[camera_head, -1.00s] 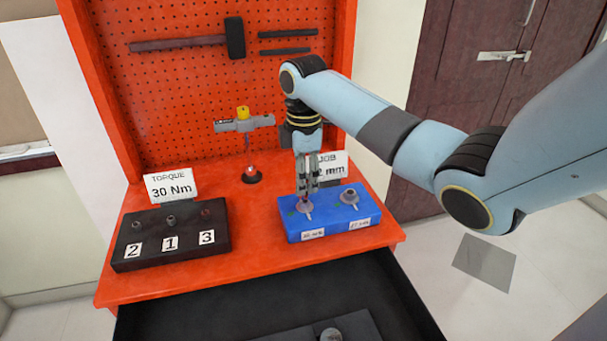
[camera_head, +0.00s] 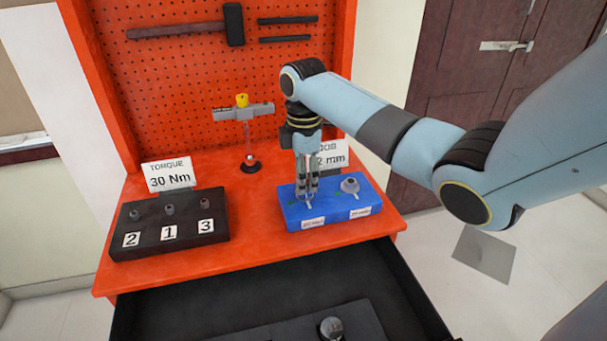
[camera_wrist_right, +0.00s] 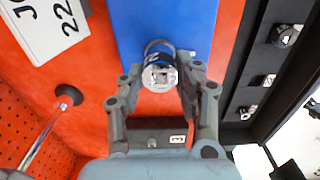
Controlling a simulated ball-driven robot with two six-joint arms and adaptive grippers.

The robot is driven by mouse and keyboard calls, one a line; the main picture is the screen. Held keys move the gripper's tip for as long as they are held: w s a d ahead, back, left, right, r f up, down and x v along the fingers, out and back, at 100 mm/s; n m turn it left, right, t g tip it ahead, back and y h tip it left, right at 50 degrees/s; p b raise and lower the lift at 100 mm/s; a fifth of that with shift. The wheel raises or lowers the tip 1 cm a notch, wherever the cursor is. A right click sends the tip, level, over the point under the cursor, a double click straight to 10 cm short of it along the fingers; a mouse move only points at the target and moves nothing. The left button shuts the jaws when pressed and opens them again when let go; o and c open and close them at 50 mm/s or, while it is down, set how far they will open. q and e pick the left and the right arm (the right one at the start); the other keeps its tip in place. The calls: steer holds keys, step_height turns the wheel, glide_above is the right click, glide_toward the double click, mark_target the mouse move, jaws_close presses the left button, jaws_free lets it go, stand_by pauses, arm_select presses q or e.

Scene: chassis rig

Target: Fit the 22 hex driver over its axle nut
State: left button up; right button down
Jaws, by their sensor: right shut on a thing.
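My right gripper (camera_head: 307,198) points straight down over the left part of the blue block (camera_head: 284,212). Another axle nut (camera_head: 350,186) stands uncovered on the block's right part. The job sign (camera_head: 333,155) behind reads 22 mm.
A black block (camera_head: 168,237) marked 2, 1, 3 stands left, by a 30 Nm torque sign (camera_head: 170,175). A tool with a yellow knob (camera_head: 242,100) is behind. The open drawer (camera_head: 200,300) in front holds a tray with several sockets (camera_wrist_right: 268,80).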

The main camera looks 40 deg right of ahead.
steer(key=shift+f, duration=0.1)
stand_by(0.3)
steer(key=c, duration=0.9)
jaws_free()
steer(key=shift+o, duration=0.2)
step_height(320, 180, up, 12)
